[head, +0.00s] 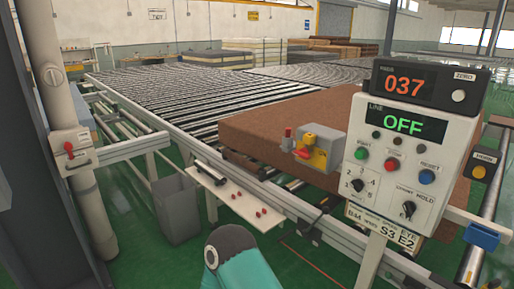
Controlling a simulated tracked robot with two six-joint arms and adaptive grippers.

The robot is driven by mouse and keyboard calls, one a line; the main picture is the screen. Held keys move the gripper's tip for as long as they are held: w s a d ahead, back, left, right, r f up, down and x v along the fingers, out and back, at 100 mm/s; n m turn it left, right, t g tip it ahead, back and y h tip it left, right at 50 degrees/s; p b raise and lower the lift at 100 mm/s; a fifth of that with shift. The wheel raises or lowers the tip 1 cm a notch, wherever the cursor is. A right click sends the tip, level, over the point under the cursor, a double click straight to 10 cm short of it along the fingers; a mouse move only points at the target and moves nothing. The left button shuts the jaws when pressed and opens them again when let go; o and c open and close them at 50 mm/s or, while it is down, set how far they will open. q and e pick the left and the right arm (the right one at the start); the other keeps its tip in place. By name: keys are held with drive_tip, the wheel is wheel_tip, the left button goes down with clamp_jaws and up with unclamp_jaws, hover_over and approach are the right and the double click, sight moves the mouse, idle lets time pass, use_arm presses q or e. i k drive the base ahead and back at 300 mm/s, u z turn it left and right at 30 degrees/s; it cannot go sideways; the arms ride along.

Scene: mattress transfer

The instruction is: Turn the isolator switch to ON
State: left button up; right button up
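A pale box with a red handle (69,150) is fixed to the post at the left; it looks like a rotary isolator, but its ON/OFF marks are too small to read. Neither gripper is in view; only a teal arm part of mine shows at bottom centre.
A roller conveyor (150,100) runs away behind, with a brown mattress (265,125) on it. A grey bin (176,208) stands on the green floor between the post and a small white shelf (232,198) with red pieces. A red display reading 037 (404,85) tops the panel.

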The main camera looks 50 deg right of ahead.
sight(304, 153)
drive_tip(key=z, duration=0.4)
drive_tip(key=i, duration=1.15)
drive_tip(key=z, duration=1)
drive_tip(key=i, duration=0.3)
drive_tip(key=z, duration=0.2)
drive_tip(key=k, duration=0.8)
drive_tip(key=z, duration=0.2)
drive_tip(key=i, duration=0.8)
drive_tip(key=u, duration=0.1)
